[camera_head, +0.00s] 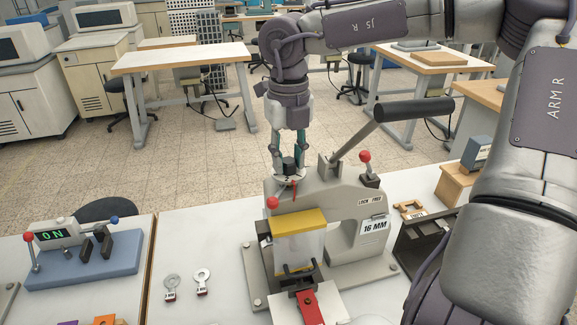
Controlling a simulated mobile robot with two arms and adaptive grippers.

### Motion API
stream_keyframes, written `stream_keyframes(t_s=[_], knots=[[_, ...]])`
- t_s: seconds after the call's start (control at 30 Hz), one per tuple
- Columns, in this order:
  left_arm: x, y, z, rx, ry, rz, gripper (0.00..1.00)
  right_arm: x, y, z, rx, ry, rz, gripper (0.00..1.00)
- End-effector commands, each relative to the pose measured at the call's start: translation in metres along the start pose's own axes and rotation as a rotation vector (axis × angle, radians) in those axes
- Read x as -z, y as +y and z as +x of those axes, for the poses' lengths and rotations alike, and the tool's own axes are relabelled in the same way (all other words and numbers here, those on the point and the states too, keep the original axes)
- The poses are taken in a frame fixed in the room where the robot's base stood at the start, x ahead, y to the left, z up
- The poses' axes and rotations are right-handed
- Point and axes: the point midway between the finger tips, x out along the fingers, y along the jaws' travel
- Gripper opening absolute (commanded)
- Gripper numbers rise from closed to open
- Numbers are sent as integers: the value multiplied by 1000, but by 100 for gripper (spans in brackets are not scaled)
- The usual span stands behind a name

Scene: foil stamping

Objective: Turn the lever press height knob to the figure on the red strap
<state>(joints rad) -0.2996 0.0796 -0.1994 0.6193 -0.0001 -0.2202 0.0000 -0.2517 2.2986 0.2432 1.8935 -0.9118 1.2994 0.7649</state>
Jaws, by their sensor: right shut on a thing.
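The lever press (340,215) stands on the white table, with its long black-handled lever (415,109) raised to the right. My right gripper (288,161) points down over the press head, its fingers shut on both sides of the dark height knob (289,166). A pale dial (287,180) and a small red mark show beneath the knob; its figures are too small to read. A plate on the press reads 16 MM (374,227). The red strap (309,308) lies at the front of the press; its figure is not legible. My left gripper is not in view.
A red-ball lock lever (367,168) stands beside the LOCK FREE label. A yellow-topped clear guard (299,243) covers the press front. A blue-based device (82,270) reads ON. The table left of the press is mostly clear.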

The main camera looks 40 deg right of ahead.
Motion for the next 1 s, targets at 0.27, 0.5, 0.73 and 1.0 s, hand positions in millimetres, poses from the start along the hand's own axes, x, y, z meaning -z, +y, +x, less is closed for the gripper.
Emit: stream_keyframes(t_s=[0.27,0.5,0.73,1.0], knots=[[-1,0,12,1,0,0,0,-1,0,0,0,-4,-208,0],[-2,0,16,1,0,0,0,-1,0,-1,0,-5,-319,0],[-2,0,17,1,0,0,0,-1,0,-1,0,-4,-365,0],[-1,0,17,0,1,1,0,-1,0,-2,0,-5,-371,0]])
